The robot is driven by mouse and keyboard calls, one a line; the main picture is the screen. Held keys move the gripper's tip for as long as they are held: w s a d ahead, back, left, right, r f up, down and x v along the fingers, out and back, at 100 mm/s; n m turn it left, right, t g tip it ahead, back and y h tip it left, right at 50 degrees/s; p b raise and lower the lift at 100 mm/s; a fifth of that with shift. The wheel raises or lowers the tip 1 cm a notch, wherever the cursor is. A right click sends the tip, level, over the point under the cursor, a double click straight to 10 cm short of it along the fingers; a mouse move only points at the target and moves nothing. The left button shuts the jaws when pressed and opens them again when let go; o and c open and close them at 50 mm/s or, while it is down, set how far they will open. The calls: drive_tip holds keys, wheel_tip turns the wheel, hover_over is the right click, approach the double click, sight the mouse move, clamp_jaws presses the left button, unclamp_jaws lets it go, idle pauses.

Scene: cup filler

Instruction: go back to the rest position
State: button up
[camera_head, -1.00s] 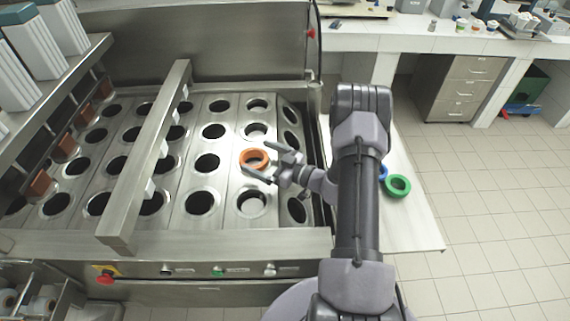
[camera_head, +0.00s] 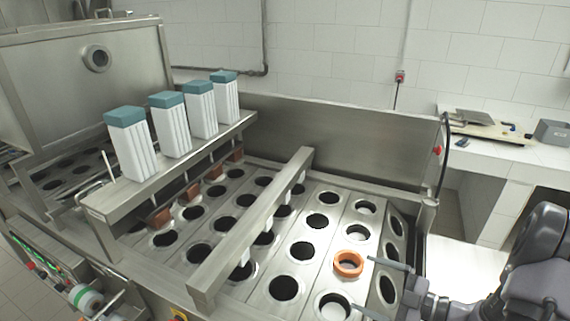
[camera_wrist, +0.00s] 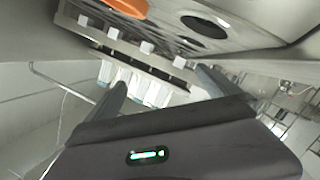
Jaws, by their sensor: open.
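My gripper (camera_head: 378,287) is at the lower right of the head view, with its fingers spread apart and nothing between them. Its fingers also show in the wrist view (camera_wrist: 160,90). An orange ring (camera_head: 348,263) sits at one of the holes of the metal cup filler (camera_head: 232,292), just left of my gripper's fingertips and apart from them. The orange ring also shows at the top left of the wrist view (camera_wrist: 128,6). Part of my arm is cut off by the right edge of the head view.
Several white blocks with teal tops (camera_head: 168,120) stand on a raised metal shelf (camera_head: 110,198). A metal bar (camera_head: 250,232) crosses above the plate of holes. A white counter (camera_head: 500,150) with a scale (camera_head: 480,122) is at the back right. A tall metal panel (camera_head: 340,140) closes the back.

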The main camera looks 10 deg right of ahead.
drive_tip(key=s+a+r+n+g+h+b, duration=0.1)
drive_tip(key=s+a+r+n+g, duration=0.15)
drive_tip(key=a+n, duration=0.4)
drive_tip(key=s+a+r+n+g+b, duration=0.15)
drive_tip(key=a+n+g, duration=0.25)
drive_tip(key=n, duration=0.5)
drive_tip(key=s+a+r+n+g+h, duration=0.1)
drive_tip(key=s+a+r+n+g, duration=0.2)
drive_tip(key=a+n, duration=0.4)
drive_tip(key=s+a+r+n+t+h+b, duration=0.1)
drive_tip(key=s+n, duration=0.4)
drive_tip(key=n, duration=0.9)
drive_tip(key=s+r+n+t+h+b, duration=0.2)
drive_tip(key=n+h, duration=0.4)
drive_tip(key=n, duration=0.9)
drive_tip(key=s+r+b, duration=0.1)
drive_tip(key=s, duration=0.1)
drive_tip(key=shift+s+a+r+t, duration=0.2)
drive_tip(key=shift+s+a+t, duration=0.15)
